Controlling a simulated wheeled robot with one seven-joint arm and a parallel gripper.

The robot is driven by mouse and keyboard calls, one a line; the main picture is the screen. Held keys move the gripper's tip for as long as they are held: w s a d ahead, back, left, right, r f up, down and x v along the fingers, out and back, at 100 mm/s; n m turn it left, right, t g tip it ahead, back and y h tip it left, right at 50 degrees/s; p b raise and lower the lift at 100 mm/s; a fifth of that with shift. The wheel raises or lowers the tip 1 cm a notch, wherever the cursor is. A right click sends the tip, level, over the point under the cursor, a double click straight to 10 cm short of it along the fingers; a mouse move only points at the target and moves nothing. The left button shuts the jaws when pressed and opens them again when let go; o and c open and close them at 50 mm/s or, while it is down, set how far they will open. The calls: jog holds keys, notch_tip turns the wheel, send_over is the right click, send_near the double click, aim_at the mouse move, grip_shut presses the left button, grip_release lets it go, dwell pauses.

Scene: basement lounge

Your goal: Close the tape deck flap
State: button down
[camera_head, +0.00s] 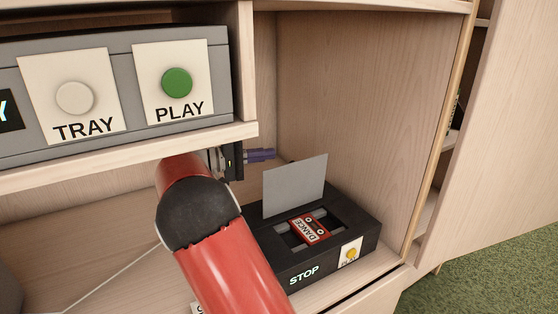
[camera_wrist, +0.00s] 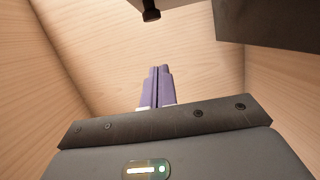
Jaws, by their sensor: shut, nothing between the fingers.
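The black tape deck (camera_head: 336,248) stands on the lower shelf of the cabinet. Its grey flap (camera_head: 296,185) is raised and stands almost upright at the back of the deck's top. A red cassette labelled DANCE (camera_head: 309,229) lies in the open bay. My gripper (camera_head: 272,155) is above and behind the deck, to the upper left of the flap, and looks apart from it. Its purple fingers are together and empty; they also show in the wrist view (camera_wrist: 160,86). The wrist view shows neither deck nor flap. My red arm hides the deck's left part.
A grey player (camera_head: 120,90) with TRAY and PLAY buttons sits on the shelf board (camera_head: 130,154) just above my arm. The cabinet's right wall (camera_head: 385,130) stands close to the deck. A wooden door (camera_head: 510,130) is open at the right.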

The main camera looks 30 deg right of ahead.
aim_at(293, 183)
jog(key=s, duration=0.1)
jog(key=s+d, duration=0.1)
jog(key=s, duration=0.1)
jog(key=s+d, duration=0.1)
jog(key=shift+s+f, duration=0.1)
jog(key=shift+s, duration=0.1)
jog(key=shift+s+d, duration=0.1)
jog(key=shift+d, duration=0.05)
